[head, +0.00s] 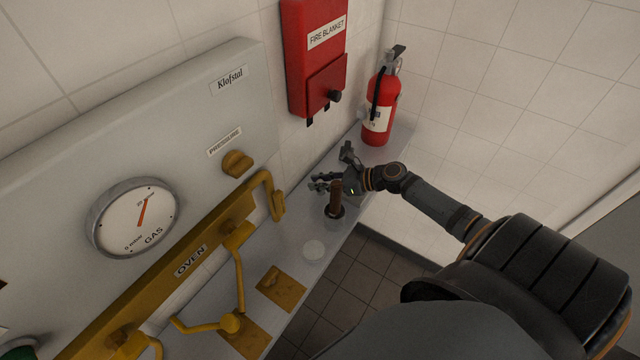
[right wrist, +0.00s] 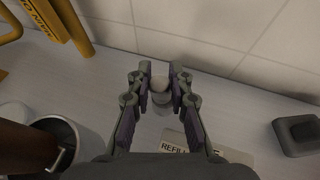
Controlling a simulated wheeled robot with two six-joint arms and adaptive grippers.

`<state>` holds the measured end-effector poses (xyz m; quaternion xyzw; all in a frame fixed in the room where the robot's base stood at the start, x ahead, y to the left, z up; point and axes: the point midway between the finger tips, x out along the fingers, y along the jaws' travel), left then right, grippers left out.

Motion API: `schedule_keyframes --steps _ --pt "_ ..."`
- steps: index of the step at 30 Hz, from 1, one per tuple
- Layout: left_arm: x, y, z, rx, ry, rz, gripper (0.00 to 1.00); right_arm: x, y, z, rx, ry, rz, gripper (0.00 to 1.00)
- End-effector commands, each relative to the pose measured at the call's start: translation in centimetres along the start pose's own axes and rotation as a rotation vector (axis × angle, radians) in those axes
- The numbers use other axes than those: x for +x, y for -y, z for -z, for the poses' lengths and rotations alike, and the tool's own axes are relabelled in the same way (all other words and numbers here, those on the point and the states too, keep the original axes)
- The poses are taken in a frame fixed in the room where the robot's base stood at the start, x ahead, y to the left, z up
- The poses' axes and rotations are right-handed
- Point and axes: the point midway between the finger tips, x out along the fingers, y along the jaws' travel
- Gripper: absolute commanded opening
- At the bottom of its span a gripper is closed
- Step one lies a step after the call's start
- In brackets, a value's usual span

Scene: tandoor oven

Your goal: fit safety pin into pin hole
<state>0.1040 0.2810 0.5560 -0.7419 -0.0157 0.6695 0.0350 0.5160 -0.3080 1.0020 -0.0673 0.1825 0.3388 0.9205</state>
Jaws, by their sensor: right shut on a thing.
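My right gripper (head: 320,182) is low over the grey shelf, beside a brown handle standing in a metal cup. In the right wrist view its fingers (right wrist: 160,82) are closed around a small pale rounded thing (right wrist: 161,97). I cannot tell whether this is the safety pin, and the fingers hide part of it. The red fire extinguisher (head: 379,112) stands upright at the shelf's far end, behind and to the right of the gripper, apart from it. Its dark handle (head: 395,54) is at the top. I cannot make out a pin hole. My left gripper is not in view.
The brown handle (head: 336,196) and metal cup (right wrist: 62,134) are close to the right gripper. A dark block (right wrist: 297,135) and a label reading "REFILL" (right wrist: 175,143) are on the shelf. A red fire blanket box (head: 313,55) hangs above. Yellow pipework (head: 190,265) runs at left.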

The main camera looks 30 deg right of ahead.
Motion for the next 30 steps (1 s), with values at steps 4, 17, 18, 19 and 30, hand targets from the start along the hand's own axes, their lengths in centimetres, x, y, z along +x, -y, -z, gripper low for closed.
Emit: schedule_keyframes --steps 4,17,18,19,30 --pt "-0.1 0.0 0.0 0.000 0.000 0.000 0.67 -0.3 0.4 -0.6 -0.018 -0.004 0.005 0.00" --pt "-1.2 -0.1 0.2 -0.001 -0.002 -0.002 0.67 -3.1 0.1 -7.5 -0.014 -0.006 0.000 0.00" --pt "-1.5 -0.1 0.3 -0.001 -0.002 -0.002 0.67 -3.4 0.1 -8.2 -0.013 -0.005 0.000 0.00" --pt "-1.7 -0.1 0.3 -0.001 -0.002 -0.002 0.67 -3.6 0.1 -8.5 -0.011 -0.004 0.001 0.00" --pt "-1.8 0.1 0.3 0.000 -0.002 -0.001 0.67 -3.9 0.1 -9.3 -0.005 -0.001 0.001 0.00"
